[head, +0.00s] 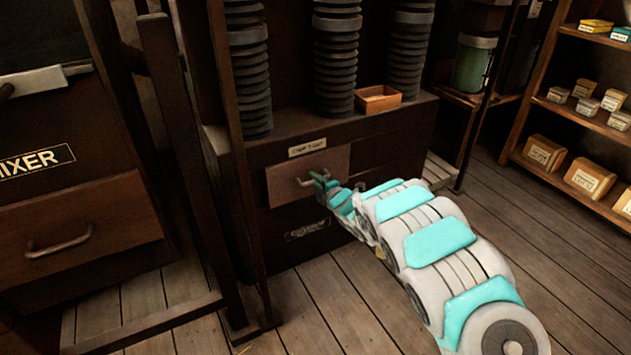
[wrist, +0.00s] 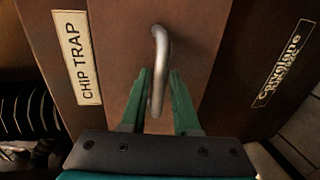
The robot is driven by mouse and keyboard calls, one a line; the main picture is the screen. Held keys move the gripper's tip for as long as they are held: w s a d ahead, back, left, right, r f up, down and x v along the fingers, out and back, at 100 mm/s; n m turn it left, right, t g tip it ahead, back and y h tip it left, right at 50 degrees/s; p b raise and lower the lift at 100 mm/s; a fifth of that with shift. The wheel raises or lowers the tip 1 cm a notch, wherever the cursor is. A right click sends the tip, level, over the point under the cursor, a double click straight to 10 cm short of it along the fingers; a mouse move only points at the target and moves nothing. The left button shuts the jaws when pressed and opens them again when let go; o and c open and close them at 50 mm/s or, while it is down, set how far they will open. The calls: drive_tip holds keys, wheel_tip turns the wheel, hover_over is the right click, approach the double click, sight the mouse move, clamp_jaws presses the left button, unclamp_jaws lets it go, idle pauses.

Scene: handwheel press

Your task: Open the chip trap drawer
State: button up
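The chip trap drawer (head: 283,186) is a brown wooden front in the dark cabinet, with a pale label (head: 307,148) above it. It also fills the middle of the wrist view (wrist: 205,45), with the "CHIP TRAP" label (wrist: 77,57) at left. Its curved metal handle (wrist: 160,50) also shows in the head view (head: 304,183). My gripper (wrist: 159,75) is open, its green fingers on either side of the handle, with a visible gap at right. In the head view my gripper (head: 320,180) is at the handle, partly covering the drawer's right side. The drawer looks closed.
A small open wooden box (head: 378,98) sits on the cabinet ledge. A mixer cabinet (head: 75,225) with its own handled drawer stands at left, beside a dark wooden post. Shelves (head: 580,115) with small boxes stand at right. The plank floor before the cabinet is clear.

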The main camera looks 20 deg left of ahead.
drive_tip(key=shift+c, duration=0.3)
clamp_jaws()
idle(1.1)
